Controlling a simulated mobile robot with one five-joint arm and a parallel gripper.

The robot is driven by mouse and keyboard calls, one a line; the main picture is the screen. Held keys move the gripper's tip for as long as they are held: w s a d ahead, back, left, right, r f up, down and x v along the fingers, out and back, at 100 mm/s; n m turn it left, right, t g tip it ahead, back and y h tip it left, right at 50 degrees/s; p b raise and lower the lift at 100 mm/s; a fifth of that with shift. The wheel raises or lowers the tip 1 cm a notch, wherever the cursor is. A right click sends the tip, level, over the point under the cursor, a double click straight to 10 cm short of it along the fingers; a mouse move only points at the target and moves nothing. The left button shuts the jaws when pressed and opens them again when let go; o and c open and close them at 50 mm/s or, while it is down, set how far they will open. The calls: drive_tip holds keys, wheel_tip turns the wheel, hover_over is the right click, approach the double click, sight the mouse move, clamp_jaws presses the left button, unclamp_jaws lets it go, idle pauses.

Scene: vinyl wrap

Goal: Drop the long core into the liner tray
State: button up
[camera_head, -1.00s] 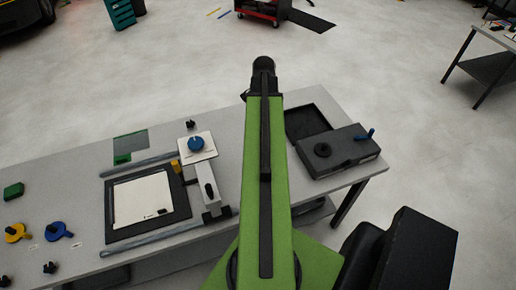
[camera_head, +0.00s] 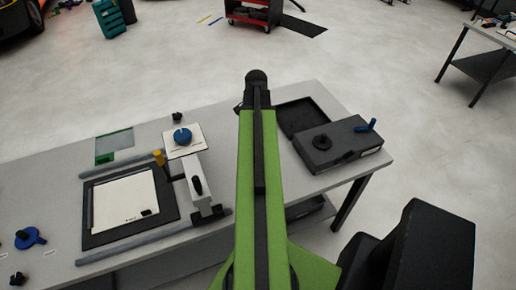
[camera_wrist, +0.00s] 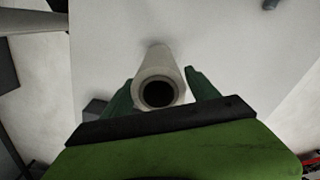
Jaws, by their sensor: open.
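In the wrist view, a pale hollow tube (camera_wrist: 172,91), which looks like the long core, shows end-on with its dark bore facing the camera. My gripper (camera_wrist: 161,92) is open, with one green finger on each side of the tube. I cannot tell whether either finger touches it. In the head view, my green arm reaches over the table, and the core and the fingers are hidden. A black shallow tray (camera_head: 308,112) lies right of the arm at the table's far edge; I cannot tell whether it is the liner tray.
A dark box (camera_head: 335,148) with a blue handle stands at the table's right end. A framed pad (camera_head: 125,208), a blue knob on a white plate (camera_head: 183,137) and a clamp device (camera_head: 198,185) lie left of the arm. A dark object (camera_head: 305,208) sits below the table.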

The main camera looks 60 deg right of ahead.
wheel_tip(320, 180, down, 5)
drive_tip(key=b, duration=0.3)
drive_tip(key=shift+s+r+b, duration=0.15)
drive_tip(key=shift+r+b, duration=0.05)
drive_tip(key=shift+b, duration=0.2)
clamp_jaws()
